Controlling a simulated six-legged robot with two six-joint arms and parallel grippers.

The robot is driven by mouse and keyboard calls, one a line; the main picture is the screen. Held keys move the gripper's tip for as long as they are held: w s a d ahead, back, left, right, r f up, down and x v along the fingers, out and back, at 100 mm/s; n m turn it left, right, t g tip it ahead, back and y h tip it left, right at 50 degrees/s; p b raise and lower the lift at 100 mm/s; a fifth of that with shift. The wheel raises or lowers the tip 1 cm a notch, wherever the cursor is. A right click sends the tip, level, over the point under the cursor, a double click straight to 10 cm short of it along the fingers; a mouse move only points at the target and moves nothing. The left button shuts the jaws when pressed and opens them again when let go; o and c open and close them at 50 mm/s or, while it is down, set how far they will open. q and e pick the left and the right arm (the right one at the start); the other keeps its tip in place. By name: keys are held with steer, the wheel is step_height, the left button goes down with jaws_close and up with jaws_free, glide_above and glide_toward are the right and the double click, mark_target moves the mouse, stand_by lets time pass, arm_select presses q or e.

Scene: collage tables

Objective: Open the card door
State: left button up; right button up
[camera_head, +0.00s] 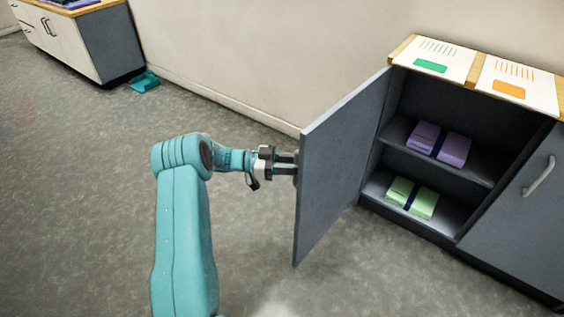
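The card door (340,165) is a grey cabinet door standing wide open, swung out from the left side of the cabinet. I see its inner face and free edge; its outer face and any handle there are hidden. My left gripper (286,164), on the teal arm, is at the outer side of the door near its free edge. Its fingers point at the door, with a small gap between them. Their tips are partly hidden at the door, so I cannot tell whether they hold anything. My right gripper is not in view.
The open cabinet has purple packs (438,144) on its upper shelf and green packs (411,198) below. A closed door with a handle (539,175) is at right. Two cards lie on the wooden top (476,72). A teal object (145,82) lies on the floor by another cabinet (85,45).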

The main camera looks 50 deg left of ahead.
arm_select(q)
steer(key=p+v, duration=0.2)
steer(key=v, duration=1.4)
